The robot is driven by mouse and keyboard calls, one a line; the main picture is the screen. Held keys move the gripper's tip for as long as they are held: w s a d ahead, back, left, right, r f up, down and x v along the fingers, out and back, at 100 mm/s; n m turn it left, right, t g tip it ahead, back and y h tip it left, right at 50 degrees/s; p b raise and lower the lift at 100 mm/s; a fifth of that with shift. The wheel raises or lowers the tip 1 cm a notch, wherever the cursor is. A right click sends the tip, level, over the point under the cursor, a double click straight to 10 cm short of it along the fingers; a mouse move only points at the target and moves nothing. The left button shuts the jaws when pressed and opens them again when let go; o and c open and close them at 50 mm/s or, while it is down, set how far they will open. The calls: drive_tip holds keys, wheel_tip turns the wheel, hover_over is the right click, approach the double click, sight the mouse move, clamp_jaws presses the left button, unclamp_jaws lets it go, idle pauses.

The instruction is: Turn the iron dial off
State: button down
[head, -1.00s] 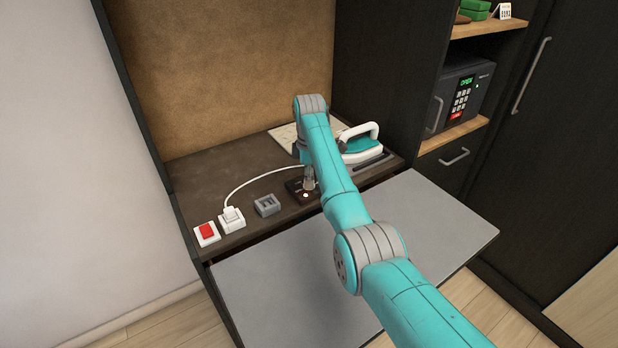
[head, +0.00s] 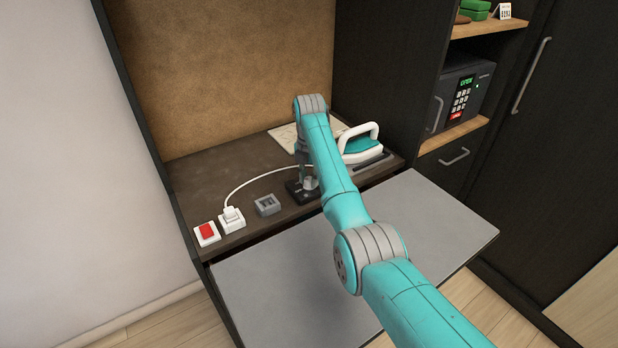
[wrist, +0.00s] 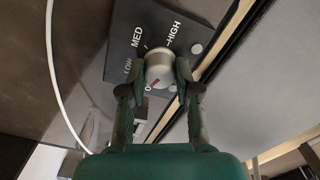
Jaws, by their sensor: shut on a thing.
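The iron dial is a round silver knob (wrist: 159,66) on a dark plate (wrist: 124,55) marked LOW, MED and HIGH in the wrist view. The teal and white iron (head: 360,146) stands behind, to the right of my arm.
A grey switch (head: 267,205), a white plug in its socket (head: 232,219) and a red switch (head: 207,233) line the counter's left front. A white cord (head: 250,183) runs toward the dial. A grey pull-out board (head: 300,285) lies in front.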

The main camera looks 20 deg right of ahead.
sight(309, 179)
drive_tip(key=shift+n, duration=2.1)
drive_tip(key=c, duration=0.8)
unclamp_jaws()
drive_tip(key=shift+r, duration=3.7)
